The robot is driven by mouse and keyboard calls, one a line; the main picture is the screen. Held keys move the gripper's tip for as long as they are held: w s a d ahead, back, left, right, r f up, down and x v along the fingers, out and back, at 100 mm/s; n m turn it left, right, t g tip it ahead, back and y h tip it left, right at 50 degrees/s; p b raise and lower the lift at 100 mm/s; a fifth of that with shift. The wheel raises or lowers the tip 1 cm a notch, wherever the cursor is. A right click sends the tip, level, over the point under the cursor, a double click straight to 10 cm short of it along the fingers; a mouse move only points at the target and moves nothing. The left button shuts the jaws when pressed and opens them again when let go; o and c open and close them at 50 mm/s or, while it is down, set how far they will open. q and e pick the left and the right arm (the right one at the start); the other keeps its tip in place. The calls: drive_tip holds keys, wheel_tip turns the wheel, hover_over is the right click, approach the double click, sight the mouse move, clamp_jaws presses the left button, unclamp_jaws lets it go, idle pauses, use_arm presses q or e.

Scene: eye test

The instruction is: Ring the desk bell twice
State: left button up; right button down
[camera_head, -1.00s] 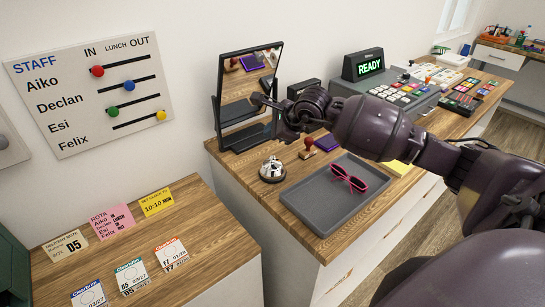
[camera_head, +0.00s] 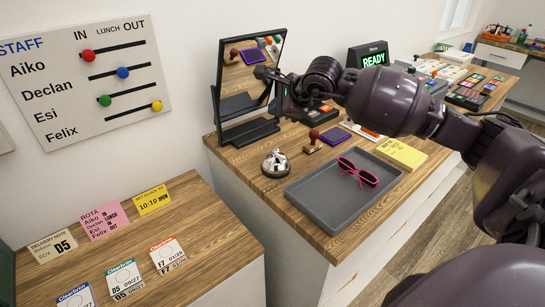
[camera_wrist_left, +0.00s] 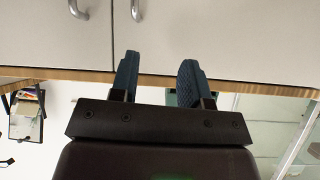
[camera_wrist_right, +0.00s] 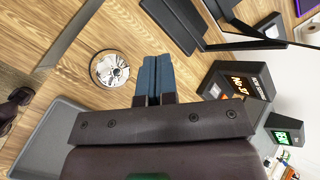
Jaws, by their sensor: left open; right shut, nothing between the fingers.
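The desk bell (camera_head: 276,163), silver and domed on a dark base, stands on the wooden counter left of a grey tray. It also shows in the right wrist view (camera_wrist_right: 110,69), left of the fingertips. My right gripper (camera_head: 278,112) is in front of the mirror, above the bell in the picture and apart from it. Its blue fingers (camera_wrist_right: 153,68) are shut together with nothing between them. My left gripper (camera_wrist_left: 158,70) shows only in its own wrist view, open and empty, in front of pale cabinet fronts with metal handles.
The grey tray (camera_head: 321,207) holds pink glasses (camera_head: 358,172). A mirror (camera_head: 248,68) stands behind the bell. A stamp (camera_head: 313,140), a purple pad (camera_head: 336,135) and yellow notes (camera_head: 402,153) lie nearby. A READY display (camera_head: 373,60) stands farther back.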

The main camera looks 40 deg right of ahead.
drive_tip(key=s+a+r, duration=0.1)
drive_tip(key=s+a, duration=0.1)
drive_tip(key=b, duration=0.3)
hover_over(275, 151)
drive_tip(key=shift+m+g, duration=0.3)
wheel_tip(275, 151, down, 7)
drive_tip(key=shift+d+r, duration=0.1)
drive_tip(key=shift+f, duration=0.65)
use_arm(q)
drive_tip(key=shift+w+d+f, duration=0.15)
drive_tip(key=shift+w+f, duration=0.05)
drive_tip(key=shift+f, duration=0.35)
drive_tip(key=shift+w+d+f, duration=0.1)
drive_tip(key=shift+w+f, duration=0.1)
drive_tip(key=shift+f, duration=0.3)
use_arm(e)
drive_tip(key=shift+f, duration=0.2)
use_arm(q)
drive_tip(key=shift+s+f, duration=0.15)
drive_tip(key=shift+f, duration=0.1)
use_arm(e)
drive_tip(key=shift+f, duration=0.1)
use_arm(q)
drive_tip(key=shift+f+b, duration=0.2)
drive_tip(key=shift+b, duration=0.15)
use_arm(e)
drive_tip(key=shift+f, duration=0.35)
